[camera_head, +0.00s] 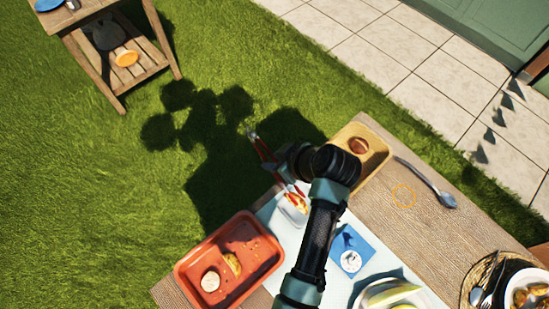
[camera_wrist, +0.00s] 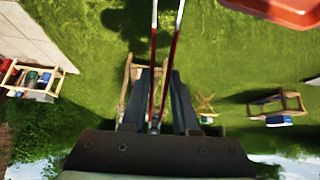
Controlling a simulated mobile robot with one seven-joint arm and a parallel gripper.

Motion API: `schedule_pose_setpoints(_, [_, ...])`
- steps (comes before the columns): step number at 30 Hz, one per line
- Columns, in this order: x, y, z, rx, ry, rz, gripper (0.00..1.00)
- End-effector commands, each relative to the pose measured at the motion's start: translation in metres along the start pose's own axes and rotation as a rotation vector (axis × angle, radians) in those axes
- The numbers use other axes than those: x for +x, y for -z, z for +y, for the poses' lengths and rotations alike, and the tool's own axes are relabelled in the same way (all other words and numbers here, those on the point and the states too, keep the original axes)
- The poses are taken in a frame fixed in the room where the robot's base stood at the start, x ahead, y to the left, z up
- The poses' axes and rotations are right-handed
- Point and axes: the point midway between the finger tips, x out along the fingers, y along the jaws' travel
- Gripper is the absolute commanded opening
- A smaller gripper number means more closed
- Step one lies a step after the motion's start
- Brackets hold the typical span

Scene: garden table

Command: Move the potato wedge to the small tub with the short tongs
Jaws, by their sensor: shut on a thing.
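My gripper (camera_wrist: 155,100) is shut on the short tongs (camera_wrist: 154,75), whose two red-and-metal arms run up out of the wrist view, a little apart. In the head view the tongs (camera_head: 264,150) show beside my wrist, over the grass and the table edge. A yellow potato wedge (camera_head: 232,262) lies in the red tray (camera_head: 264,263). A small pale tub (camera_head: 293,209) with red and yellow contents stands near the table edge, partly hidden by my arm. The tongs' tips are out of the wrist view, and I cannot tell whether they touch anything.
A round white thing (camera_head: 210,281) lies in the red tray. A tan tray (camera_head: 375,150) with a brown item stands at the table's far end, near a spoon (camera_head: 437,190). A blue napkin (camera_head: 350,241) and a plate of food (camera_head: 530,290) are to the right.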

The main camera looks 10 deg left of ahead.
Motion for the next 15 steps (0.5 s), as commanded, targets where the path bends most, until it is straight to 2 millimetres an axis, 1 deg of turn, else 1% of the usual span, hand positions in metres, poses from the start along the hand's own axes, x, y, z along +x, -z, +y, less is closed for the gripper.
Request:
schedule_pose_setpoints(8, [0.017, -0.013, 0.000, 0.001, -0.001, 0.001, 0.00])
schedule_pose_setpoints(15, [0.040, -0.030, -0.001, 0.001, 0.000, 0.000, 0.00])
